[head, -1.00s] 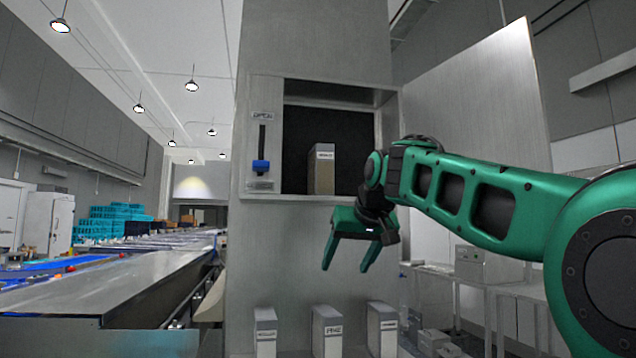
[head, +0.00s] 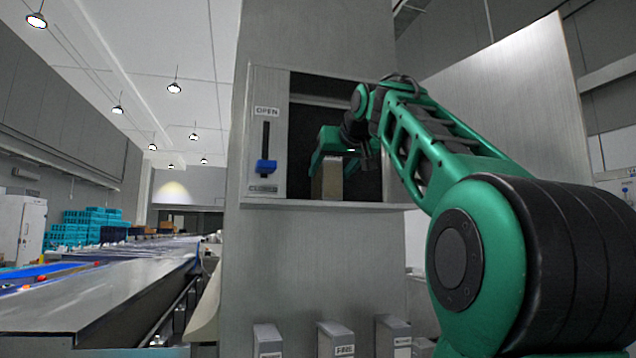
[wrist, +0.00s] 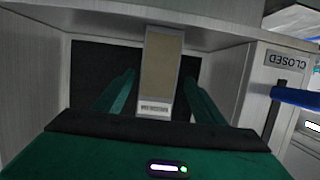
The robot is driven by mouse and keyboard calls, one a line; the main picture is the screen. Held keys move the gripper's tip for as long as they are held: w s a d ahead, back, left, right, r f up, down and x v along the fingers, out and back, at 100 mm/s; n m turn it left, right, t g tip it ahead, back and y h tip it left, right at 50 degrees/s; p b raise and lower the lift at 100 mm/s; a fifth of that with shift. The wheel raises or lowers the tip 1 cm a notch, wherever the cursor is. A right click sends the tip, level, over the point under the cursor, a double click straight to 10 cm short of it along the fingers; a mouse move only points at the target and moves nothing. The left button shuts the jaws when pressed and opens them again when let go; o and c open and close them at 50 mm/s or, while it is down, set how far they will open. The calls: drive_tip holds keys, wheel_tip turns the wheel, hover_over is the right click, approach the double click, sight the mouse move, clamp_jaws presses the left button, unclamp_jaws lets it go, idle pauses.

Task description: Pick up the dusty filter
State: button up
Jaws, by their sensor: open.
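The dusty filter (head: 329,179) is a brownish box-shaped block with grey edges, standing upright in the open wall recess. In the wrist view the filter (wrist: 161,72) shows its tan face and a small white label, between my two green fingers. My gripper (wrist: 156,95) is open, with a gap visible on each side of the filter. In the head view my gripper (head: 333,160) is inside the recess, around the top of the filter and partly covering it.
A blue slider handle (head: 265,167) sits near the CLOSED mark left of the recess (head: 345,204). Several light filter blocks (head: 336,338) stand below. A metal conveyor (head: 110,300) runs along the left. A large panel (head: 510,110) stands at the right.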

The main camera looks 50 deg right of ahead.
drive_tip(key=shift+x, duration=1.5)
drive_tip(key=x, duration=0.4)
drive_tip(key=shift+d+f, duration=0.2)
drive_tip(key=shift+d, duration=0.05)
drive_tip(key=shift+s, duration=0.1)
drive_tip(key=c, duration=1.3)
